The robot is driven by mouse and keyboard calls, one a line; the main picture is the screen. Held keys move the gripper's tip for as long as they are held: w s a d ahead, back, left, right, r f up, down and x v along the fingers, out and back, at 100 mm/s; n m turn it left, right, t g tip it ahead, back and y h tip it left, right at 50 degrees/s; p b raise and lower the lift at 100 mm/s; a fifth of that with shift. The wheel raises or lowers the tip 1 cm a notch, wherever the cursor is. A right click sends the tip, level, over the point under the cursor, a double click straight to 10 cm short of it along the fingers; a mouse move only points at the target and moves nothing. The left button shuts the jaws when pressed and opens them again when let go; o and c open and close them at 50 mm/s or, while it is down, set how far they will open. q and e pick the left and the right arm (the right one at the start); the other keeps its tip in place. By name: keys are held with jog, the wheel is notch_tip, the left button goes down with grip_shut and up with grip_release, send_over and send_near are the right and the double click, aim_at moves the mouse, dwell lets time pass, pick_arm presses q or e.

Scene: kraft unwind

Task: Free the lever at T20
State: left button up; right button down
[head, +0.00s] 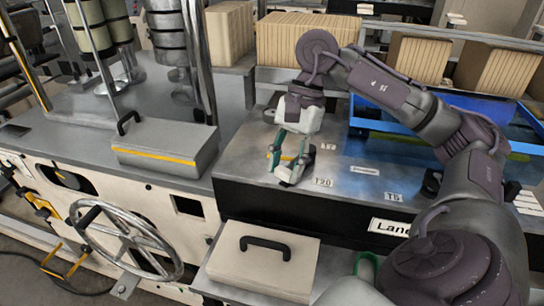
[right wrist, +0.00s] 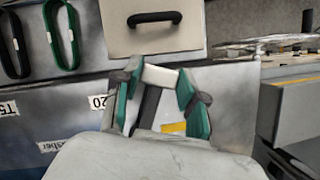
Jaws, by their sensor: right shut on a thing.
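The T20 label (head: 323,182) lies on the grey metal deck just right of my right gripper (head: 287,165). My right gripper points down at the deck, its green fingers closed around the lever (head: 286,174), which shows as a small dark and pale piece at the fingertips. In the right wrist view, the lever (right wrist: 149,106) is a dark bar with a pale end piece between the two green fingers. The fingers and palm hide much of the lever and its mount. The T20 label partly shows at left there (right wrist: 98,102). My left gripper is out of view.
A grey box with a black handle (head: 165,148) stands left of the gripper. A beige handled case (head: 262,258) sits in front, below the deck. A T5 label (head: 393,197) is farther right. A blue tray (head: 400,128) and packed brown sheets (head: 305,42) lie behind.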

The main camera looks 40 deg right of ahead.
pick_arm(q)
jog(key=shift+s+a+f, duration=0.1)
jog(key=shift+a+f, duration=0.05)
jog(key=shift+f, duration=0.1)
pick_arm(e)
jog(key=shift+s+d+n, duration=0.1)
jog(key=shift+s+n, duration=0.05)
jog(key=shift+n, duration=0.15)
jog(key=c, duration=0.7)
grip_release()
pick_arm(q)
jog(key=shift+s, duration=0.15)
pick_arm(e)
jog(key=shift+o, duration=0.3)
jog(key=shift+r, duration=0.1)
jog(key=shift+v, duration=3.7)
